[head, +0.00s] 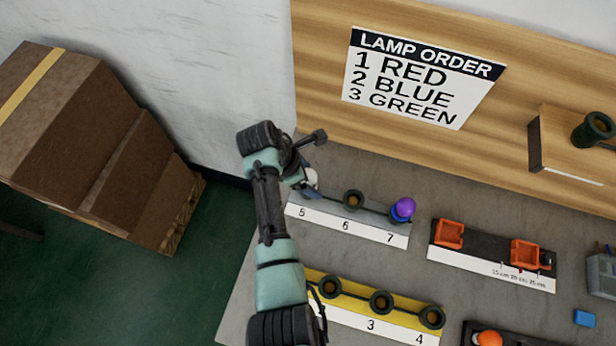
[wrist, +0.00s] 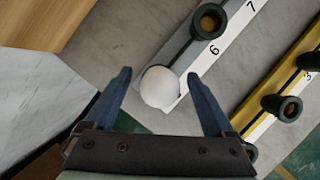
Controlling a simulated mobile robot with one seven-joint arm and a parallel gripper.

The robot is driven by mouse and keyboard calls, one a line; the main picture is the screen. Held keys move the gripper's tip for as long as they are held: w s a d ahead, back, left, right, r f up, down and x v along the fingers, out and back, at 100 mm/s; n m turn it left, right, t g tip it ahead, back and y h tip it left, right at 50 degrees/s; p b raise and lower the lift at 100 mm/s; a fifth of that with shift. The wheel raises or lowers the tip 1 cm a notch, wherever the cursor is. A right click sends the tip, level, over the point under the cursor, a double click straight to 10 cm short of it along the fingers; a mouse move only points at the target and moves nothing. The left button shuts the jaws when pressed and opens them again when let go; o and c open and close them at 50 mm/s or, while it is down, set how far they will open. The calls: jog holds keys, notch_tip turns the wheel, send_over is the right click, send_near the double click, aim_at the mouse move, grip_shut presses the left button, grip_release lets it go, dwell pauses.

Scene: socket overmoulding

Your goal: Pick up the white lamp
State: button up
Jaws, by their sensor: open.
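The white lamp (wrist: 160,88) is a round white bulb at the end of the grey strip, at the position beside the 5 label. In the head view only a small pale part of the lamp (head: 311,176) shows beside my arm. My gripper (wrist: 159,76) is open, with its two blue fingers on either side of the lamp in the wrist view. Gaps show between the lamp and both fingers, and I cannot tell the height between them. The lamp's holder is hidden under the bulb.
Beside the lamp on the grey strip are an empty dark socket (head: 352,200) at 6 and a purple lamp (head: 403,209) at 7. A yellow strip (head: 353,303) with several empty sockets lies nearer. Orange fixtures (head: 449,234) stand right. A wooden wall panel (head: 325,60) rises behind.

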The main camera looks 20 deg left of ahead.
jog(key=shift+f, duration=0.1)
grip_shut()
dwell(0.4)
notch_tip(320, 180, up, 10)
jog(key=shift+f, duration=0.1)
jog(key=shift+d, duration=0.1)
